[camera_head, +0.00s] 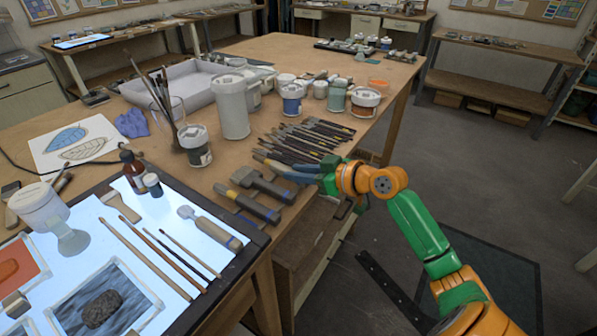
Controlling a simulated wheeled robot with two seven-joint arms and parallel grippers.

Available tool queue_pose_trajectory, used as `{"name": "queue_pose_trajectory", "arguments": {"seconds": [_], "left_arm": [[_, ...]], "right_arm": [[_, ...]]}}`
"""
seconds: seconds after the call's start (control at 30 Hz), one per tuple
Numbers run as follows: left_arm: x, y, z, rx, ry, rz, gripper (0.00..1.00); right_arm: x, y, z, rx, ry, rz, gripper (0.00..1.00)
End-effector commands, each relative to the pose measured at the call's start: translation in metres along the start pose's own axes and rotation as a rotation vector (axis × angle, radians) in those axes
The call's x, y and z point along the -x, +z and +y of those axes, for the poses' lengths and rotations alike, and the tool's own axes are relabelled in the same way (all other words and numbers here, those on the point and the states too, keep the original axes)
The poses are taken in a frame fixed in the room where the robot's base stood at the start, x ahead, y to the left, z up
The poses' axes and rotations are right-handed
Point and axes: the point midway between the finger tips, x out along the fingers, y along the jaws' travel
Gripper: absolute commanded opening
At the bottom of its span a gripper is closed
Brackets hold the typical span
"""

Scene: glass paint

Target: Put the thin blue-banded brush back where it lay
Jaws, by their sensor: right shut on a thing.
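My right gripper (324,174) is at the right edge of the wooden table, at the near end of a row of dark brushes (318,130). It is shut on a thin brush (288,168), which I take to be the thin blue-banded one; it points left, low over the table. The fingers partly hide it, and its band is too small to make out. I cannot tell whether it touches the tabletop. My left gripper is not in view.
White jars (233,105) and paint pots (291,97) stand behind the brush row. A lit panel (130,225) holds thin sticks and glass pieces at left. Bare wood (225,165) shows between.

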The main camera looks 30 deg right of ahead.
Motion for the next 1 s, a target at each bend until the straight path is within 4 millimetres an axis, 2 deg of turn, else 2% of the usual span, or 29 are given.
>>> {"name": "queue_pose_trajectory", "arguments": {"seconds": [0.43, 0.47, 0.57, 0.87, 1.0], "left_arm": [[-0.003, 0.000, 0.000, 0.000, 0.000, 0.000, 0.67], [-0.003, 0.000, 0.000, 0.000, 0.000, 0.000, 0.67], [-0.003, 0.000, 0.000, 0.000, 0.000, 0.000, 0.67], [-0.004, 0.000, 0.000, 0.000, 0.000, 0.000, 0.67], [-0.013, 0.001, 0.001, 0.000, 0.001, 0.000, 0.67]], "right_arm": [[-0.002, 0.005, 0.000, 0.000, 0.000, -0.001, 0.00], [-0.002, 0.004, 0.000, 0.000, 0.000, -0.001, 0.34], [-0.002, 0.004, 0.000, 0.000, 0.000, -0.001, 0.61], [0.000, 0.005, 0.000, 0.000, 0.000, -0.001, 0.61], [0.022, 0.009, 0.000, 0.006, 0.001, -0.004, 0.61]]}}
